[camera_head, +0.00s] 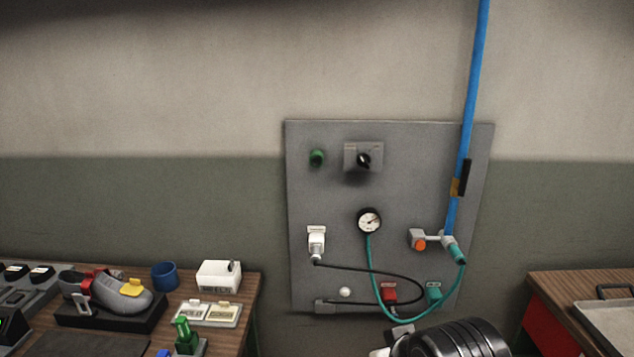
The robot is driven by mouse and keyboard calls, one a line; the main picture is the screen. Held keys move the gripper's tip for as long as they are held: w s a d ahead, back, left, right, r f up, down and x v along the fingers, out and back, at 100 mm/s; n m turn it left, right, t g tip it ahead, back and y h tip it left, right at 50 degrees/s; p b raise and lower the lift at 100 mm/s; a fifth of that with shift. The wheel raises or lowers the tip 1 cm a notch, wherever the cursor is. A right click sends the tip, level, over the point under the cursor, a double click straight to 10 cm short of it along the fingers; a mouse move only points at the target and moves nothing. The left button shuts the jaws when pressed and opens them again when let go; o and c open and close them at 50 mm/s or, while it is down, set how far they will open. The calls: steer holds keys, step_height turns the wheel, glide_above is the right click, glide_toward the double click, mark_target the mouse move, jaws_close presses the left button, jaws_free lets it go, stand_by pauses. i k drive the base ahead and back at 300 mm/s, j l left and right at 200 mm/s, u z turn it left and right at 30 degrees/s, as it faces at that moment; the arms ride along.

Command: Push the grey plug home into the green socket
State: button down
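A grey plug-like block (326,306) sits at the lower left edge of the grey wall panel (390,190), at the end of a black cable (385,271). The cable loops right and back up to a pale connector (316,241) on the panel's left side. A green socket (433,292) is at the panel's lower right, to the right of a red socket (389,292). The grey block is well apart from the green socket. The socket's opening is too small to make out. A black ribbed part of my arm shows at the bottom; my gripper's fingers are not visible.
A teal hose (376,285) hangs from the gauge (369,221) in front of the sockets toward the valve (432,239). A blue pipe (470,110) runs up the right. A cluttered bench (245,285) stands left, another bench (555,285) right.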

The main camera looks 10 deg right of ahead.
mark_target(316, 252)
steer(key=i+j+z, duration=0.1)
steer(key=z, duration=0.3)
steer(key=i+j+z, duration=0.1)
steer(key=j+z, duration=0.85)
steer(key=z, duration=0.2)
